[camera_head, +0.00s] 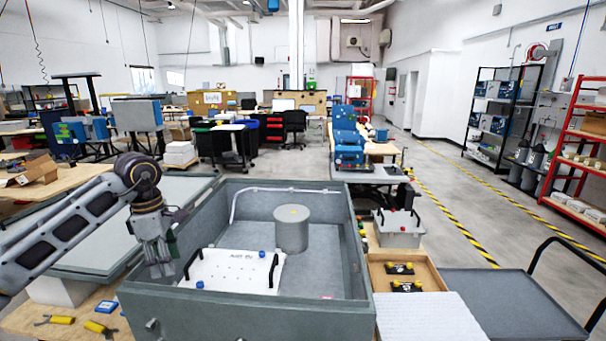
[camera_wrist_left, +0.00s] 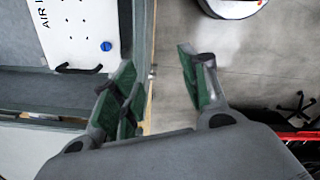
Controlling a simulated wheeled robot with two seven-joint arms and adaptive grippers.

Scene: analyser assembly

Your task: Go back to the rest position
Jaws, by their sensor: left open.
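My left gripper (camera_head: 160,262) hangs at the left wall of the grey open enclosure (camera_head: 250,325), its fingers pointing down. In the left wrist view its green-padded fingers (camera_wrist_left: 155,85) are spread apart with nothing between them. A white plate (camera_head: 232,270) with lettering, black handles and blue knobs lies inside the enclosure; it also shows at the upper left of the left wrist view (camera_wrist_left: 75,35), apart from the fingers. A grey cylinder (camera_head: 291,230) stands in the enclosure behind the plate. My right gripper does not show.
A grey lid-like panel (camera_head: 90,250) lies left of the enclosure. Yellow-handled tools (camera_head: 100,328) lie at the front left. The floor beyond is open.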

